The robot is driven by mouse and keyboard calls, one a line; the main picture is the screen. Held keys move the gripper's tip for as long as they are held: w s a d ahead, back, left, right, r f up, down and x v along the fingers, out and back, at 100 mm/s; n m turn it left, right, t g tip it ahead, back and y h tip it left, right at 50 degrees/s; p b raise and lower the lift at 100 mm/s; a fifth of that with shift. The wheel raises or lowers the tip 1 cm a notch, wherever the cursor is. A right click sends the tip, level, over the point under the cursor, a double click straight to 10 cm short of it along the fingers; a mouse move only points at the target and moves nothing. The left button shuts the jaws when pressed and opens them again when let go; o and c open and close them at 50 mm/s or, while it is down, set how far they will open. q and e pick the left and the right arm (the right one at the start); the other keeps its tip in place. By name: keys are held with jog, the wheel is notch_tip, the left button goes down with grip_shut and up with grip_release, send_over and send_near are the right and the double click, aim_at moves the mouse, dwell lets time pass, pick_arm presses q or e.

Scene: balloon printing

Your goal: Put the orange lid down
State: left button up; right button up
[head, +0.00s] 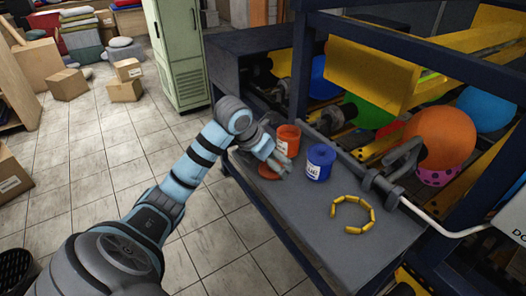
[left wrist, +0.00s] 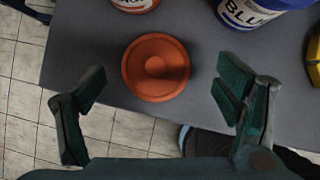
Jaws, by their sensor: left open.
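The round orange lid (left wrist: 156,68) lies flat on the grey table near its front edge. In the head view the lid (head: 268,171) shows partly beneath my left gripper (head: 276,160). My left gripper is open, and in the left wrist view its fingers (left wrist: 160,95) stand apart on either side of the lid, not touching it. The orange can (head: 288,141) stands just behind the lid, and its lower part shows in the left wrist view (left wrist: 133,4). My right gripper is in neither view.
A blue can (head: 319,163) with a blue lid stands right of the orange can. A yellow segmented ring (head: 353,214) lies farther right on the grey table (head: 300,215). A machine with coloured balloons (head: 440,137) and yellow beams stands behind. The table's front middle is clear.

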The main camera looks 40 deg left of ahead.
pick_arm(q)
jog(key=v, duration=1)
jog(key=shift+s+d, duration=0.1)
